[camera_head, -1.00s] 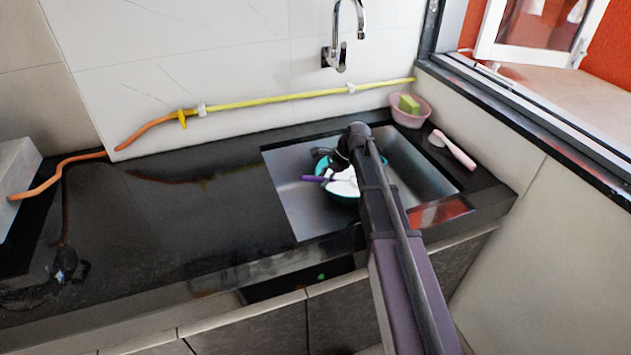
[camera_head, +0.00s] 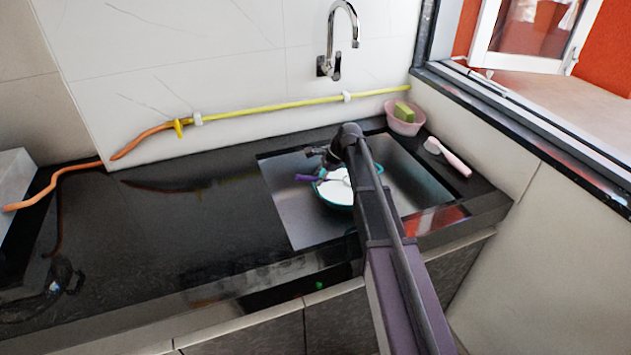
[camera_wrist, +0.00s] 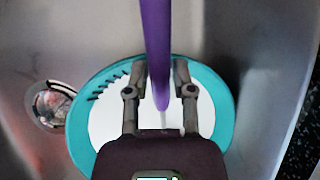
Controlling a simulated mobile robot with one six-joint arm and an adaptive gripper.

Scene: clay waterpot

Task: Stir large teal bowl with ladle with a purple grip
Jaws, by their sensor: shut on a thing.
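The large teal bowl (camera_head: 341,204) sits in the sink, with white contents inside; my arm hides part of it. In the wrist view its teal rim (camera_wrist: 222,102) surrounds the white contents, beneath my gripper. The ladle's purple grip (camera_head: 306,178) shows at the bowl's left side. In the wrist view the purple grip (camera_wrist: 154,45) runs from the top edge down between my fingers. My gripper (camera_wrist: 160,68) is shut on the ladle, over the bowl. The ladle's lower end is hidden behind my gripper.
The metal sink (camera_head: 288,200) surrounds the bowl, with its drain (camera_wrist: 52,105) beside it. A faucet (camera_head: 335,45) is on the wall behind. A pink basin with a green sponge (camera_head: 403,111) and a pink brush (camera_head: 455,162) lie at right. The counter at left is mostly clear.

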